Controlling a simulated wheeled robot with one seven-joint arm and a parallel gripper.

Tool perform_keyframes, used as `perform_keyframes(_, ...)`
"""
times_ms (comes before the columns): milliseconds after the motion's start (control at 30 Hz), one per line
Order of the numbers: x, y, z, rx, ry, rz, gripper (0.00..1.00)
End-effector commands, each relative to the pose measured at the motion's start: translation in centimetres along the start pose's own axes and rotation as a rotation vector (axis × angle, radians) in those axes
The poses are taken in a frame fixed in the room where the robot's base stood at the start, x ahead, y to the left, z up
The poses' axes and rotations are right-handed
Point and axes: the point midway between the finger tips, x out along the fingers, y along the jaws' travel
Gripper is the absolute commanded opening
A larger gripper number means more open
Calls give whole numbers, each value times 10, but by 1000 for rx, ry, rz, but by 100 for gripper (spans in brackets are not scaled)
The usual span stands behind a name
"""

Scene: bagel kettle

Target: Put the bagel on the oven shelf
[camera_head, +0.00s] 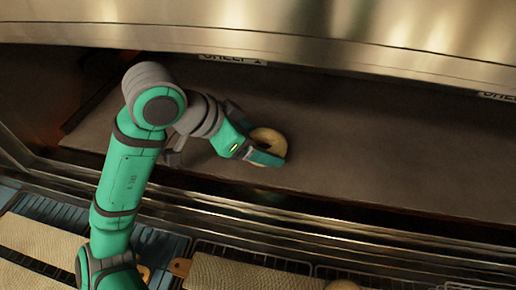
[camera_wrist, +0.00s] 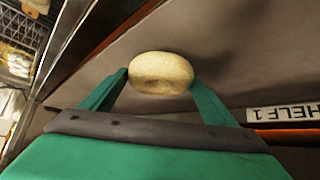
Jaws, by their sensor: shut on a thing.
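The bagel (camera_head: 270,140) is round and pale tan. My gripper (camera_head: 258,150) is shut on it, inside the oven opening and over the grey oven shelf (camera_head: 390,150). The gripper hides part of the bagel in the head view.
A label reading "SHELF 1" (camera_wrist: 285,113) is on the oven's edge. The metal hood (camera_head: 300,35) is above the opening and metal rails (camera_head: 300,225) run along its front. Tan boards (camera_head: 240,272) lie on racks below. The shelf is clear to the right.

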Motion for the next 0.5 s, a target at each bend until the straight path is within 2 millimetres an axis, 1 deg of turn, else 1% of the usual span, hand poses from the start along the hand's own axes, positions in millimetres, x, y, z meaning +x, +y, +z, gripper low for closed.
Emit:
perform_keyframes(100,12,0,12,-4,0,1,53)
perform_keyframes(200,19,0,18,-2,0,0,53)
perform_keyframes(500,20,0,19,-1,0,0,53)
